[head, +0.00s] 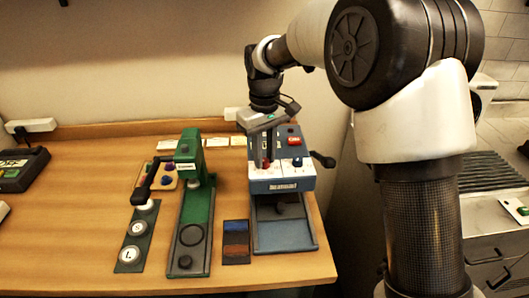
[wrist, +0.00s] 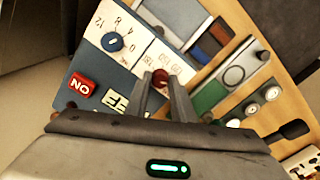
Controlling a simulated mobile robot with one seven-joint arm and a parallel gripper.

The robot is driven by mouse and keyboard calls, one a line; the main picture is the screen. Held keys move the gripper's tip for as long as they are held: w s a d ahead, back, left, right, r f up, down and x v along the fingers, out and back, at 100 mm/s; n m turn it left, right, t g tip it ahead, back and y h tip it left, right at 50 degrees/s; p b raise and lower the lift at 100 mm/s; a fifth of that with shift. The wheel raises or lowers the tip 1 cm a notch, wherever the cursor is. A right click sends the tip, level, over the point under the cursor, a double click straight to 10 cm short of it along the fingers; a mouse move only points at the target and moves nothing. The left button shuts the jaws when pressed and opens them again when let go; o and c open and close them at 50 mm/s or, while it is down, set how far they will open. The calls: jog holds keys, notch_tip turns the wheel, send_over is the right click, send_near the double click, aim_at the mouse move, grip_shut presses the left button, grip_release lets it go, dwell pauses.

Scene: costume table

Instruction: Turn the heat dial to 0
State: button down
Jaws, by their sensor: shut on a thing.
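A blue-grey press machine (head: 283,184) with a white control face stands at the right of the table. Its red knob (wrist: 160,77) sits between my two fingertips in the wrist view, beside partly hidden printed numbers. My gripper (head: 267,150) reaches down from above and is shut on this red knob. The knob's pointer is hidden, so I cannot tell its setting. A blue dial (wrist: 113,42) with 0, 4, 8 and 12 around it is beside it, apart from the fingers.
A green press (head: 195,205) stands left of the machine, with a strip of round white pieces (head: 137,232) beside it. A small dark tray with brown and blue patches (head: 235,243) lies between the presses. A black crank (head: 323,160) juts from the machine's right side.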

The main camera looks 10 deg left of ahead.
aim_at(265, 160)
jog(key=shift+m, duration=0.8)
jog(key=c, duration=1.5)
grip_release()
notch_tip(265, 160, up, 17)
jog(key=shift+r+p, duration=0.2)
jog(key=shift+p, duration=0.65)
